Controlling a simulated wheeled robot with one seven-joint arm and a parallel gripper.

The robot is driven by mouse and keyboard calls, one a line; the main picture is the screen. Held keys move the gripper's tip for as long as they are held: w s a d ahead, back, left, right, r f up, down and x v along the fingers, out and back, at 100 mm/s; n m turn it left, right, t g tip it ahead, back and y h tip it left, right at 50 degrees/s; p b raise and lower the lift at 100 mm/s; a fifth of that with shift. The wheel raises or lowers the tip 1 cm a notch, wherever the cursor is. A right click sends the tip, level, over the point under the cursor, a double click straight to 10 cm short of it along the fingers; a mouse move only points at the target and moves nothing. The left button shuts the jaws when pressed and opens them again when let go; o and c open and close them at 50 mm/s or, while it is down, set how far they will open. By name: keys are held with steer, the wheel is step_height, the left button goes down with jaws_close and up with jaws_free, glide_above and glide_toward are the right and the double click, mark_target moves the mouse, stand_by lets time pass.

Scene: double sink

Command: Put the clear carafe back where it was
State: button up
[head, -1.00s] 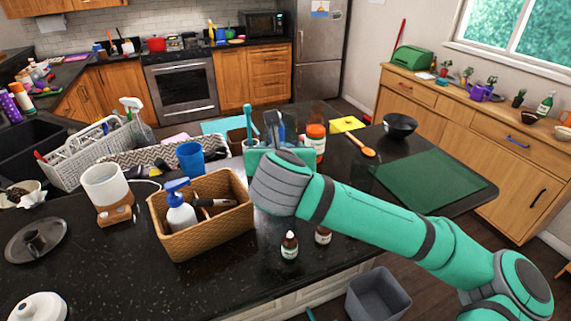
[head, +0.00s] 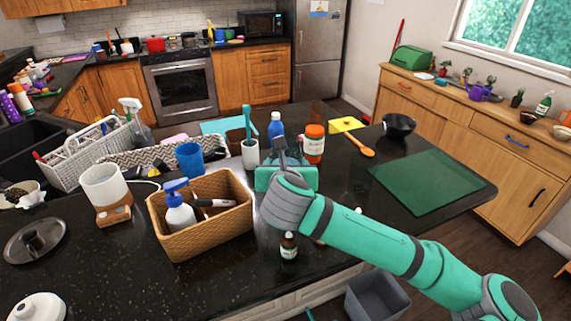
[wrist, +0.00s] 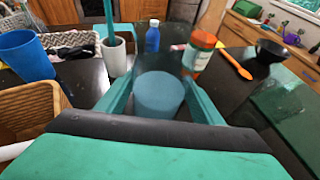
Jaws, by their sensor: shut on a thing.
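In the head view the carafe is hard to make out behind my gripper and arm. Its base is hidden, so I cannot tell whether it touches the counter.
An orange-lidded jar (head: 314,143), blue bottle (head: 276,124) and white cup (head: 250,154) stand just beyond my gripper. The green mat (head: 430,180) at right is bare.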

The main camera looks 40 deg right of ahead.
steer(key=o, duration=1.6)
steer(key=shift+a+f, duration=0.1)
steer(key=shift+a, duration=0.05)
steer(key=shift+c, duration=0.2)
steer(key=shift+w, duration=0.1)
steer(key=v, duration=1.2)
